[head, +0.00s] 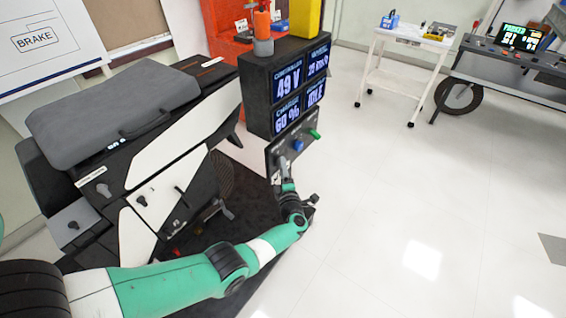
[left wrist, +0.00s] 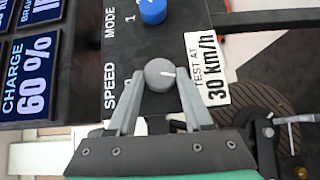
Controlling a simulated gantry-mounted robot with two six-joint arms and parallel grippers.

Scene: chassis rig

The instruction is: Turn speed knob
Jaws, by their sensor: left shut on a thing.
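The speed knob (left wrist: 159,74) is a round grey knob with a white pointer line. It sits on the dark control panel (head: 273,158), beside the word SPEED. My left gripper (left wrist: 157,92) is shut on it, with one finger on each side. In the head view my left gripper (head: 285,171) reaches the panel's lower left part, and the speed knob is mostly hidden there. The knob's pointer line points right in the wrist view, toward the label "TEST AT 30 km/h" (left wrist: 208,68). My right gripper is not in view.
A blue mode knob (left wrist: 152,10) is close to the speed knob, with a green knob (head: 314,134) further along the panel. The display box (head: 258,95) stands above. A vehicle chassis with a grey seat (head: 105,112) fills the left.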

